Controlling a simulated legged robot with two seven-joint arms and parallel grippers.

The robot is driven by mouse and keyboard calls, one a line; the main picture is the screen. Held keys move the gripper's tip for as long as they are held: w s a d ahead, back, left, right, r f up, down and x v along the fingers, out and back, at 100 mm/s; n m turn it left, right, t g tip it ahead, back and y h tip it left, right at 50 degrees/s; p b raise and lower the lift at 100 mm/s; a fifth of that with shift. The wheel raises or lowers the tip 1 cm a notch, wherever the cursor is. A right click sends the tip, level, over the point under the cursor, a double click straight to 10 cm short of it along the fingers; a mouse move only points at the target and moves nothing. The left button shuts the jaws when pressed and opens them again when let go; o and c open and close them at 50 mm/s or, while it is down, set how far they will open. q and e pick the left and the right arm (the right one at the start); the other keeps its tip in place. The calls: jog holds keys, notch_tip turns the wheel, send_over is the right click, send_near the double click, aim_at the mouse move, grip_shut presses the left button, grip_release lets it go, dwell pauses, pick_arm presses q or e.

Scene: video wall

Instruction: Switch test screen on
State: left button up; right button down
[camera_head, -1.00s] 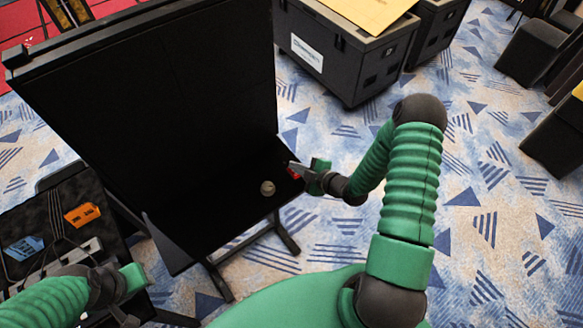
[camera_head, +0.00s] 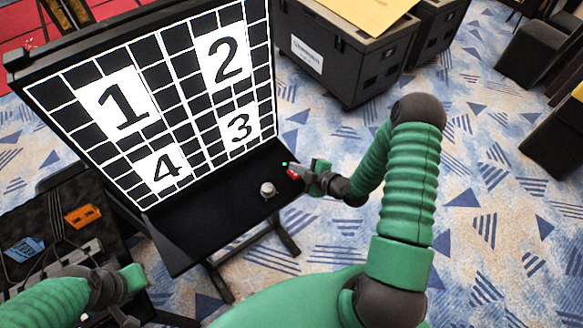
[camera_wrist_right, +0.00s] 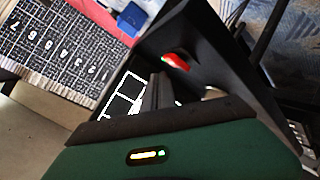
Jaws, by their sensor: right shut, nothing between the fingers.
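The screen (camera_head: 182,100) is lit and shows a white grid with large numbers 1 to 4. A black panel (camera_head: 215,217) runs along its lower edge. A red switch (camera_head: 293,174) sits at the panel's right end, with a small green light (camera_head: 285,163) beside it. The red switch also shows in the right wrist view (camera_wrist_right: 177,62). A pale round knob (camera_head: 268,189) is left of it. My right gripper (camera_head: 300,170) is at the red switch, shut and empty; whether it touches is unclear. My left gripper (camera_head: 128,283) is at lower left, its jaws unclear.
A dark table (camera_head: 25,222) with an orange piece (camera_head: 82,215), a blue piece (camera_head: 24,248) and cables is at left. Large black cases (camera_head: 345,60) stand behind the screen. Dark chairs (camera_head: 540,50) are at far right. The patterned carpet at right is open.

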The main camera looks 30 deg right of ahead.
aim_at(299, 177)
jog(key=shift+s+r, duration=0.1)
jog(key=shift+r, duration=0.1)
jog(key=r+p, duration=0.1)
jog(key=s+r+p, duration=0.1)
jog(key=r, duration=0.1)
jog(key=r+p, duration=0.1)
jog(key=r, duration=0.1)
jog(key=shift+s+p, duration=0.25)
jog(key=shift+p, duration=0.1)
jog(key=shift+f, duration=0.1)
